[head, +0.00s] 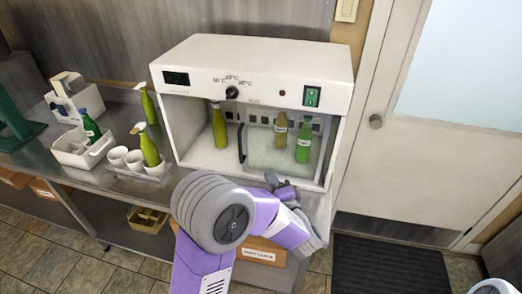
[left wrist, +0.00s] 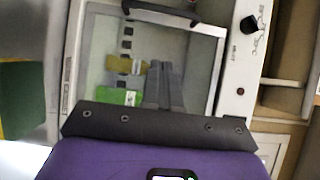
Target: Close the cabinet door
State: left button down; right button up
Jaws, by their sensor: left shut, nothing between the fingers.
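The white cabinet (head: 335,85) stands on a metal table, its control panel above an open front. Its glazed door (head: 262,150) has a black handle (head: 241,143) and appears partly open, leaving the left of the opening uncovered. In the left wrist view, the door's pale frame (left wrist: 207,75) and the handle (left wrist: 160,12) show. My left gripper (head: 273,179) is low in front of the door, partly hidden by my own arm. Its fingers (left wrist: 165,85) are shut and empty before the glass; I cannot tell whether they touch it. My right gripper is out of view.
An amber-green bottle (head: 219,128) stands inside at the left; two more bottles (head: 304,142) show through the glass. White caddies (head: 75,150), cups (head: 134,159) and spray bottles (head: 149,148) stand on the table's left. A room door (head: 375,170) is at right.

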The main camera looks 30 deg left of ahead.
pick_arm(q)
jog(key=w+a+b, duration=0.2)
jog(key=w+a, duration=0.4)
jog(key=a, duration=0.5)
jog(key=shift+a+b, duration=0.15)
jog(key=shift+b, duration=0.25)
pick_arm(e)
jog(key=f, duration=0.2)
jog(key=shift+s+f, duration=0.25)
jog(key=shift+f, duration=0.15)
